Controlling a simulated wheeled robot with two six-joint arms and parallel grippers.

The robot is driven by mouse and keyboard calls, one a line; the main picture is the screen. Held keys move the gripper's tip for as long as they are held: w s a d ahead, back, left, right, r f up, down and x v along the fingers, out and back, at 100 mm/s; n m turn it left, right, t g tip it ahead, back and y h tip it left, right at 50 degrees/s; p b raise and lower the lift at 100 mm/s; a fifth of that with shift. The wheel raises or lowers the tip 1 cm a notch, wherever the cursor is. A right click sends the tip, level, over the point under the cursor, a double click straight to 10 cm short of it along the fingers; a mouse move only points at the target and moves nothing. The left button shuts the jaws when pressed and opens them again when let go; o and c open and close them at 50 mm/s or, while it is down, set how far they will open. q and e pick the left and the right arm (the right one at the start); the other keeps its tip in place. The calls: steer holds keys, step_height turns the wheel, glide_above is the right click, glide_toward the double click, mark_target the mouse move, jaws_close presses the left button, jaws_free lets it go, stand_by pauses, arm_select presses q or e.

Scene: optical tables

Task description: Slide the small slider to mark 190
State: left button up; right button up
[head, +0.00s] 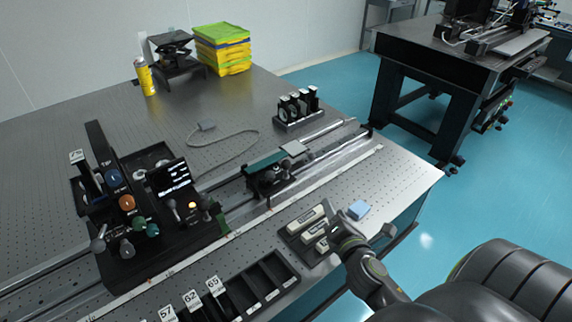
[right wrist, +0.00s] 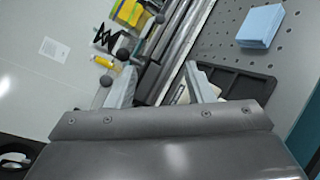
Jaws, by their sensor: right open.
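The small slider (head: 268,178) is a low dark carriage with a green edge, sitting on the twin rails (head: 325,137) right of the large black carriage (head: 150,235). A pale scale strip (head: 240,230) runs along the front of the rails; its marks are too small to read. My right gripper (head: 338,230) is open over the front right of the table, beside a tray of pale blocks and apart from the slider. In the right wrist view its two fingers (right wrist: 162,88) are spread with nothing gripped. My left gripper is not in view.
A black tray with pale blocks (head: 305,219) and a blue pad (head: 357,210) lie near my right gripper. A slotted black tray (head: 262,284) with number cards is at the front. A holder of dark optics (head: 297,107) stands behind the rails. A grey cable (head: 225,155) lies behind them.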

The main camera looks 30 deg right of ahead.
steer(key=w+n+t+y, duration=0.1)
steer(key=n, duration=0.2)
steer(key=w+a+n+y, duration=0.1)
steer(key=n, duration=0.2)
steer(key=w+a+r+n+t+y, duration=0.1)
steer(key=n, duration=0.2)
steer(key=shift+w+a+t, duration=0.1)
steer(key=shift+a+t, duration=0.15)
steer(key=shift+t, duration=0.05)
steer(key=shift+w+a+n+y, duration=0.2)
steer(key=shift+w+n+y, duration=0.25)
steer(key=shift+n, duration=0.45)
steer(key=p, duration=0.2)
glide_toward(289, 168)
steer(key=w, duration=0.5)
steer(key=w+d, duration=0.1)
steer(key=w, duration=0.2)
steer(key=w+b, duration=0.1)
steer(key=w, duration=0.2)
steer(key=shift+w+d, duration=0.15)
steer(key=shift+w, duration=0.05)
steer(key=shift+c, duration=0.2)
jaws_close()
